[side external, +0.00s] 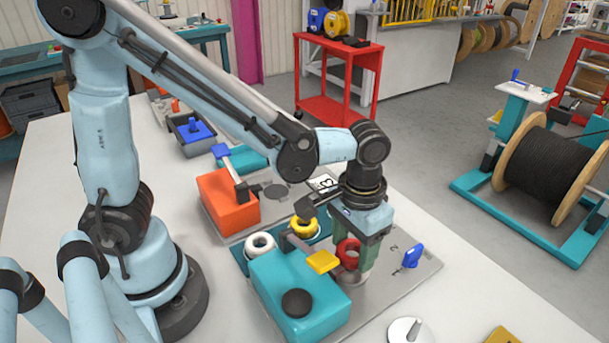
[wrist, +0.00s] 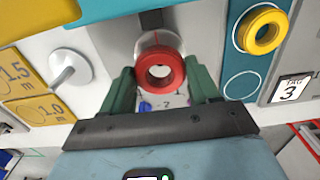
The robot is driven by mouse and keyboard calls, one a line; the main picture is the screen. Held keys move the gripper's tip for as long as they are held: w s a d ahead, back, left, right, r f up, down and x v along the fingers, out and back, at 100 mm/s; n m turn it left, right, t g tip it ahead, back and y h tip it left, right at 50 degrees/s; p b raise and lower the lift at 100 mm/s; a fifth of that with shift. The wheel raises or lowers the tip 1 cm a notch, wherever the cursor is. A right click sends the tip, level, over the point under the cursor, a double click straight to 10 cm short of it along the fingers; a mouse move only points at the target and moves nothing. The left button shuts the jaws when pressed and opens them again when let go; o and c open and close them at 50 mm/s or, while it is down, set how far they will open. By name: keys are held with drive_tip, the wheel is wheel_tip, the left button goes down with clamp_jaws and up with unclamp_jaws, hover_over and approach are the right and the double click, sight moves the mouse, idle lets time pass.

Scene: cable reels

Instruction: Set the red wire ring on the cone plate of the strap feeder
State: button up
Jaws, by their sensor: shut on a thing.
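The red wire ring (wrist: 160,86) is between the green fingers of my gripper (wrist: 162,92), which are shut on it. In the side external view the red ring (side external: 348,246) shows partly behind a finger of my gripper (side external: 357,262). A pale round plate (wrist: 158,38) shows just behind the ring in the wrist view, beside the teal machine (side external: 290,290) with a yellow lever and black knob. The ring overlaps this plate in view; I cannot tell whether they touch. The ring hides most of the plate, and I see no cone tip there.
A yellow ring (side external: 304,228) and a white ring (side external: 260,242) lie behind the teal machine. An orange machine (side external: 228,203) stands farther back. A blue knob (side external: 412,256) stands right of my gripper.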

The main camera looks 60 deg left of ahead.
drive_tip(key=shift+f, duration=1.25)
drive_tip(key=o, duration=1.1)
drive_tip(key=shift+o, duration=0.2)
drive_tip(key=shift+r, duration=4)
